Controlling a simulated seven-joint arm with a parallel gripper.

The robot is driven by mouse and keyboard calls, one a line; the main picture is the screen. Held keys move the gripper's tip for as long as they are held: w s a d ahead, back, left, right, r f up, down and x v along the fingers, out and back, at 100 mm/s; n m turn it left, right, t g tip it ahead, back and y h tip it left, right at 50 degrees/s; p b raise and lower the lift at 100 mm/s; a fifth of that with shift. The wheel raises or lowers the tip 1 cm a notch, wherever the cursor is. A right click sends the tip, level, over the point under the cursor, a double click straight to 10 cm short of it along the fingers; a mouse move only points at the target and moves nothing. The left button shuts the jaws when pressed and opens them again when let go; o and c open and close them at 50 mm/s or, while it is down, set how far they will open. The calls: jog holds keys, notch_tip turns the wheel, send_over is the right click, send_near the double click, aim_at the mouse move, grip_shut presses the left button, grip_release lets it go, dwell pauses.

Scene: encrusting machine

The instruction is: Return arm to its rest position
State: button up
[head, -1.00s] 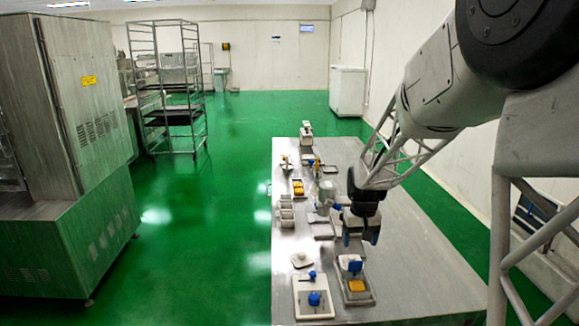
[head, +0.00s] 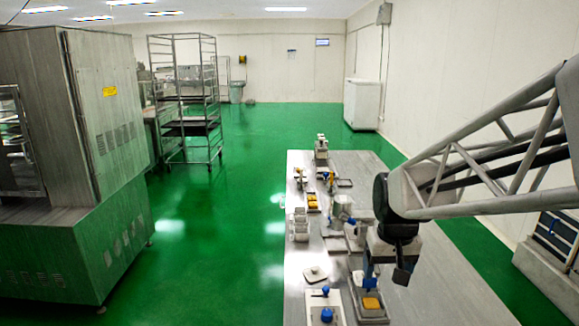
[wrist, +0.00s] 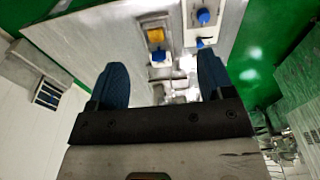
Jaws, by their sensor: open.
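My gripper (head: 386,276) hangs from my arm above the right side of the steel table in the head view, with its blue fingers pointing down. In the wrist view the two blue fingers (wrist: 163,85) stand wide apart with nothing between them, so it is open and empty. A tray with a yellow block (head: 371,303) is just below and left of the gripper in the head view. The same yellow block (wrist: 156,36) shows beyond the fingers in the wrist view.
The steel table (head: 440,285) is bare on its right. A white board with blue-knobbed pieces (head: 326,315) lies at its near left. Small containers and devices line its left side. A rack (head: 187,100) and a large metal cabinet (head: 75,150) stand left across green floor.

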jog(key=s+a+r+t, duration=0.1)
jog(key=s+a, duration=0.1)
jog(key=s, duration=1.7)
jog(key=shift+r, duration=0.25)
jog(key=o, duration=0.5)
jog(key=shift+w, duration=0.1)
